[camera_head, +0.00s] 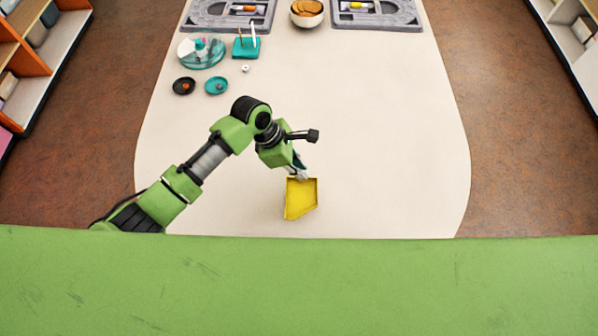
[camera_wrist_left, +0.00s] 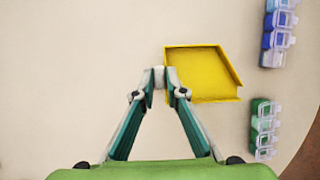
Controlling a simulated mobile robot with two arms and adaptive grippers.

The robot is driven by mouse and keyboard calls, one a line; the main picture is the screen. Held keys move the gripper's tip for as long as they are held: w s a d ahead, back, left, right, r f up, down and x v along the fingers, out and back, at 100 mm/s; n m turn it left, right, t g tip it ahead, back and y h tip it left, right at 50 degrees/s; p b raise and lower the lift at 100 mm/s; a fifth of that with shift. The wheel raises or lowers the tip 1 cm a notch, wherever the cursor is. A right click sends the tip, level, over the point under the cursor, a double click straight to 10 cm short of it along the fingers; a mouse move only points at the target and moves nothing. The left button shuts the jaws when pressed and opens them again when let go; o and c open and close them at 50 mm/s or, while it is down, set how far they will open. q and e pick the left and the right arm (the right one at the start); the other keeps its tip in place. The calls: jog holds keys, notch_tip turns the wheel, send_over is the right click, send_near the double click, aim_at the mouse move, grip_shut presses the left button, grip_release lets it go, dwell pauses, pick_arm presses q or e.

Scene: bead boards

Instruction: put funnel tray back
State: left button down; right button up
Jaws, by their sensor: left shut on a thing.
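The funnel tray (camera_head: 301,199) is a shallow yellow tray with one angled side, near the front middle of the table. It also shows in the left wrist view (camera_wrist_left: 203,72). My left gripper (camera_head: 301,176) is shut on the tray's wall at one corner, and its fingertips (camera_wrist_left: 162,80) meet there in the wrist view. The tray is empty. I cannot tell whether it touches the table or hangs just above it. My right gripper is not in view.
At the back stand two grey boards (camera_head: 376,18), a wooden bowl (camera_head: 307,18), a round clear tray (camera_head: 190,62), a teal tool stand (camera_head: 246,47) and two small dishes. Blue (camera_wrist_left: 278,40) and green (camera_wrist_left: 263,128) lidded boxes line the wrist view's right. The table's right is clear.

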pick_arm(q)
jog(key=shift+w+f, duration=0.4)
jog(key=shift+f, duration=0.05)
notch_tip(320, 180, down, 2)
jog(key=shift+f+p, duration=0.1)
jog(key=shift+p, duration=0.2)
jog(key=shift+f, duration=0.4)
jog(key=shift+f, duration=0.1)
jog(key=c, duration=2)
grip_release()
jog(key=shift+c, duration=0.2)
jog(key=v, duration=1.2)
jog(key=shift+s, duration=0.1)
